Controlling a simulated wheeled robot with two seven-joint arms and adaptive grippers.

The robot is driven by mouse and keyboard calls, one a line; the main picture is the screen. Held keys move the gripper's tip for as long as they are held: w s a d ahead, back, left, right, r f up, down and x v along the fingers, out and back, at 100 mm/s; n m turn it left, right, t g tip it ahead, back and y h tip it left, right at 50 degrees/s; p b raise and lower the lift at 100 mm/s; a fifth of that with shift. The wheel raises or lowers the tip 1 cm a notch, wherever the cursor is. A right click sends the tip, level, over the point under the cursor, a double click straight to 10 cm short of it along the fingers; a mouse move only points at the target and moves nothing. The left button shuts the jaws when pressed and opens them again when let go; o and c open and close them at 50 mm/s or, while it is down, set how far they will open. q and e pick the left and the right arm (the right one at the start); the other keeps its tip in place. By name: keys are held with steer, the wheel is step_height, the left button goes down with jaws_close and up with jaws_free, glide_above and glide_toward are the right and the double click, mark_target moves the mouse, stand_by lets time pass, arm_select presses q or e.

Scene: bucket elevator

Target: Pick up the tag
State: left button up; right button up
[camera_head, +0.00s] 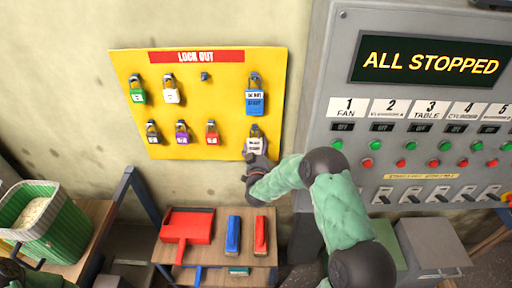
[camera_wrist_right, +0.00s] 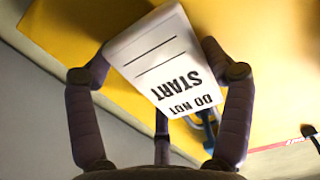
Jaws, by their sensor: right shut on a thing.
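The white tag (camera_head: 254,146), lettered DO NOT START, is at the lower right of the yellow lockout board (camera_head: 225,108). My right gripper (camera_head: 256,165) reaches up to it from below. In the right wrist view the tag (camera_wrist_right: 165,62) sits between the fingers of my right gripper (camera_wrist_right: 158,75), its lettering upside down, and the gripper is shut on it. Part of a bluish metal shackle (camera_wrist_right: 208,124) shows behind the tag. Whether the tag still touches its hook is hidden.
Several padlocks hang on the board, including a red one (camera_head: 211,139) and a green one (camera_head: 138,96). The control panel (camera_head: 325,105) reads ALL STOPPED, right of the board. Below stands a small wooden table (camera_head: 205,250) with a red dustpan (camera_head: 186,226). A green bucket (camera_head: 55,235) is at left.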

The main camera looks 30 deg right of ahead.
steer(key=shift+r, duration=0.15)
steer(key=shift+r, duration=0.2)
steer(key=v, duration=1.8)
steer(key=s+a+f+n+t+y+b, duration=0.1)
steer(key=a+f+n+y+b, duration=0.2)
steer(key=a+f, duration=0.3)
steer(key=s+a+f+n+t+y+b, duration=0.1)
steer(key=a+f+n+y+b, duration=0.2)
steer(key=f, duration=1)
steer(key=a+y+b, duration=0.2)
steer(key=a+y, duration=0.1)
steer(key=shift+a+t+y+b, duration=0.2)
steer(key=shift+t+y+b, duration=0.1)
steer(key=shift+t+b, duration=0.1)
steer(key=shift+f, duration=0.1)
